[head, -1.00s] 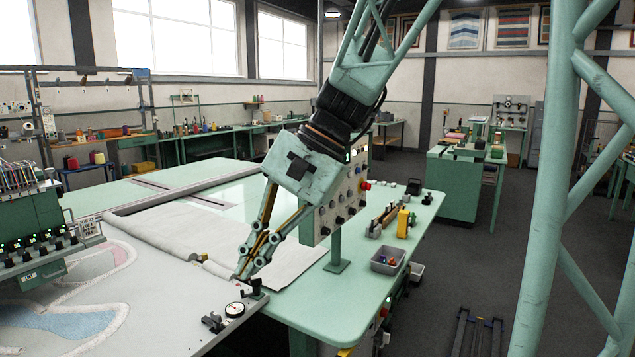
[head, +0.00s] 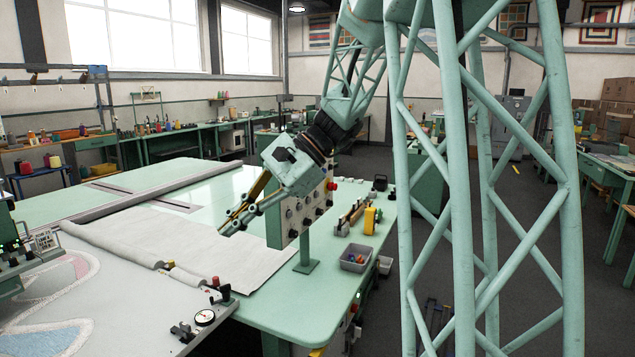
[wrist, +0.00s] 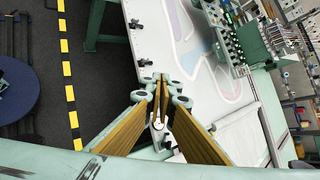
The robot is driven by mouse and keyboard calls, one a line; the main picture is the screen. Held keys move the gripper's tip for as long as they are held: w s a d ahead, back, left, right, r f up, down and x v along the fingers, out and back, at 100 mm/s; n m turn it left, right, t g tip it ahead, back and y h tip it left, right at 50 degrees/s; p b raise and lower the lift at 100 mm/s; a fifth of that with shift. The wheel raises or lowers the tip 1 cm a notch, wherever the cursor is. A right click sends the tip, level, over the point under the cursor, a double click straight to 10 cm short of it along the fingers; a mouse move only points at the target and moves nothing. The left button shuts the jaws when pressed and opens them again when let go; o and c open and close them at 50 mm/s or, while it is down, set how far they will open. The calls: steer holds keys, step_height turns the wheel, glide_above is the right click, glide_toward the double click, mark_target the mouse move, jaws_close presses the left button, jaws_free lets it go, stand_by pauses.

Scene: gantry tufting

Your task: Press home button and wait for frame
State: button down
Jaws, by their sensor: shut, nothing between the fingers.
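My gripper (head: 228,226) is shut and empty. In the head view its tips are over the rolled white cloth, left of the green control panel (head: 284,226). The panel stands on a post on the green table and carries rows of dark knobs or buttons and a red button (head: 332,186) at its upper right. No label is legible, so I cannot tell which is the home button. The frame (head: 120,285) holds a pale backing with pink and blue pattern, and also shows in the wrist view (wrist: 190,55). In the wrist view my fingers (wrist: 158,84) meet near its edge.
A dial gauge (head: 204,317) and a small red-topped part (head: 215,281) sit at the frame's corner. A grey bin (head: 356,257) and yellow tool (head: 370,220) lie on the green table (head: 290,318). The tufting head (head: 15,255) stands at the left.

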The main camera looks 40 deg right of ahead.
steer(key=w+d+m+t+y+p, duration=0.1)
steer(key=w+d+m+t+p, duration=0.15)
steer(key=w+d, duration=0.4)
steer(key=w+d+m+t+p, duration=0.1)
steer(key=w+d+m+t, duration=0.15)
steer(key=d, duration=0.75)
steer(key=w+d+m+t+y+p, duration=0.1)
steer(key=w+d+m, duration=0.3)
steer(key=d, duration=0.5)
steer(key=d+f+m+t+h+p, duration=0.1)
steer(key=d+f+m+t+p, duration=0.1)
steer(key=d, duration=1.2)
steer(key=d+f+m+t+h+p, duration=0.2)
steer(key=d+f+m+t, duration=0.2)
steer(key=d, duration=1)
steer(key=shift+w+f+t, duration=0.2)
steer(key=shift+w+t, duration=0.1)
steer(key=shift+w, duration=0.15)
steer(key=x, duration=1.3)
steer(key=shift+w, duration=0.35)
steer(key=shift+a+f, duration=0.1)
